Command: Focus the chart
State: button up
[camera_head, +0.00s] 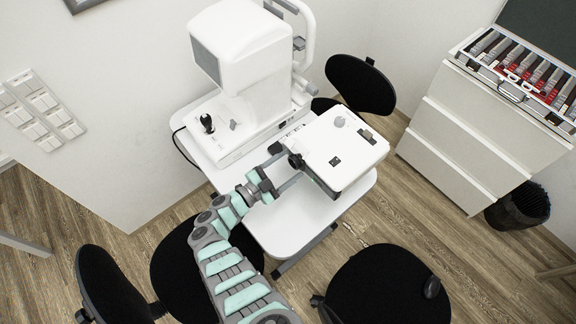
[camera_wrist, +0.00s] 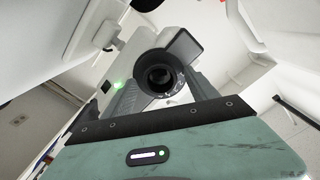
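The chart projector (camera_head: 345,150) is a white box on the right part of the white table (camera_head: 290,235). Its black round lens (camera_head: 295,160) sticks out of the side facing my arm. In the wrist view the lens (camera_wrist: 160,77) faces the camera, with a dark ring around it and a small green light to its left. My gripper (camera_head: 284,166) is open, its grey fingers spread on either side of the lens. They also show in the wrist view (camera_wrist: 160,95). I cannot tell whether either finger touches the lens ring. No projected chart is in view.
A large white eye-test instrument (camera_head: 240,50) with a joystick (camera_head: 207,123) stands on the table's left part. Black chairs (camera_head: 385,285) stand around the table. A white drawer cabinet (camera_head: 480,140) carries an open lens case (camera_head: 520,75) at right. A black bin (camera_head: 520,205) is beside it.

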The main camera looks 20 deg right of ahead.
jog(key=v, duration=1.1)
jog(key=shift+b, duration=0.4)
jog(key=shift+d, duration=0.1)
